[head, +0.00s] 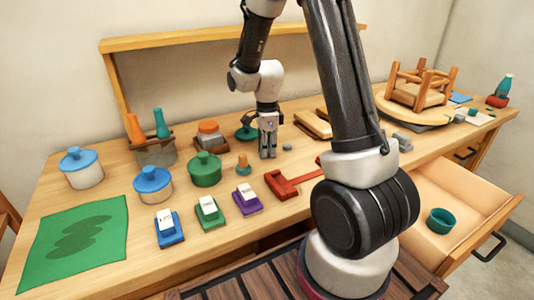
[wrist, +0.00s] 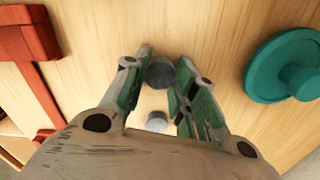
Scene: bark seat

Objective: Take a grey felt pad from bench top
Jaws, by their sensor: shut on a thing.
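My gripper (head: 267,152) points straight down at the bench top (head: 330,160), between the green pot and the red clamp. In the wrist view my gripper (wrist: 164,68) is shut on a dark grey felt pad (wrist: 160,74), a small round disc between the fingertips. I cannot tell whether this pad is clear of the wood. A second, lighter grey pad (wrist: 156,122) shows between the fingers, nearer the palm in the picture; a small grey pad (head: 287,147) lies just right of my gripper in the head view.
A teal lid (wrist: 292,68) lies close on one side, and a red clamp (wrist: 35,70) on the other. A green pot (head: 205,170) and a small orange-topped piece (head: 243,164) stand to the left. An open drawer (head: 450,205) holds a teal cup (head: 440,221).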

